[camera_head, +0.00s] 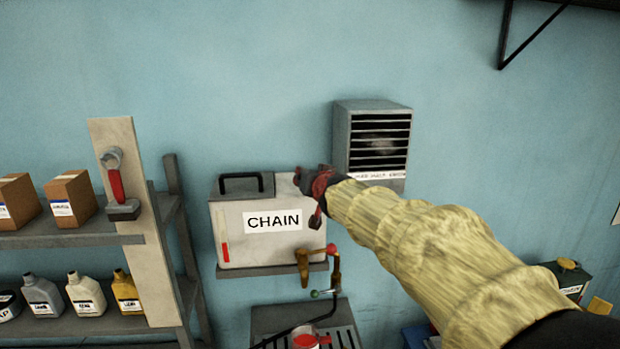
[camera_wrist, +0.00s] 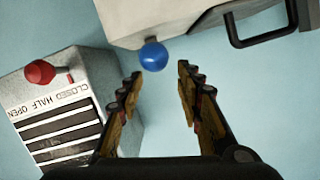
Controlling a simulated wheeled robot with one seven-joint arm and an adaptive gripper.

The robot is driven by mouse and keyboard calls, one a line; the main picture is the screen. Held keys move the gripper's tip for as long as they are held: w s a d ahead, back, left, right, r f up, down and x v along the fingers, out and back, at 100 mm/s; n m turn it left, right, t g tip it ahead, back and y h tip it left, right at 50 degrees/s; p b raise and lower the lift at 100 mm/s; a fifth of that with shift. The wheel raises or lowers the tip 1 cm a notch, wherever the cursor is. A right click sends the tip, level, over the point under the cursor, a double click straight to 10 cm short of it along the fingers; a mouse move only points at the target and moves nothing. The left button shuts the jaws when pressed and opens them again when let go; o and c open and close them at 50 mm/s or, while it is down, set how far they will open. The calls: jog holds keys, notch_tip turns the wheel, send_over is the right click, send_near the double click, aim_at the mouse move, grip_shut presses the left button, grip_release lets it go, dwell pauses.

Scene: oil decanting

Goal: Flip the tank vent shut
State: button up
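The tank (camera_head: 235,235) is a pale grey box labelled CHAIN, with a black handle on top, on a wall shelf. In the wrist view, the tank (camera_wrist: 150,18) is at the top. A blue ball knob (camera_wrist: 153,57) on a short stem sticks out from its edge; I take it as the tank vent. In the head view the knob is hidden by my gripper (camera_head: 315,187), which is at the tank's upper right corner. In the wrist view my gripper (camera_wrist: 159,72) is open and empty. The knob is just ahead of the gap between the fingertips, with no contact visible.
A grey louvred wall box (camera_head: 370,140) is close beside the gripper. In the wrist view it has a red knob (camera_wrist: 39,72) and CLOSED, HALF, OPEN markings. A brass tap (camera_head: 304,265) with a red-tipped lever is below the tank. Shelves (camera_head: 70,235) stand left.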

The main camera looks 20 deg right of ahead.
jog(key=shift+o, duration=0.7)
jog(key=shift+w+a, duration=0.1)
jog(key=shift+s+a, duration=0.1)
jog(key=shift+s, duration=0.3)
jog(key=s+a, duration=0.2)
jog(key=s, duration=1)
jog(key=shift+a, duration=0.4)
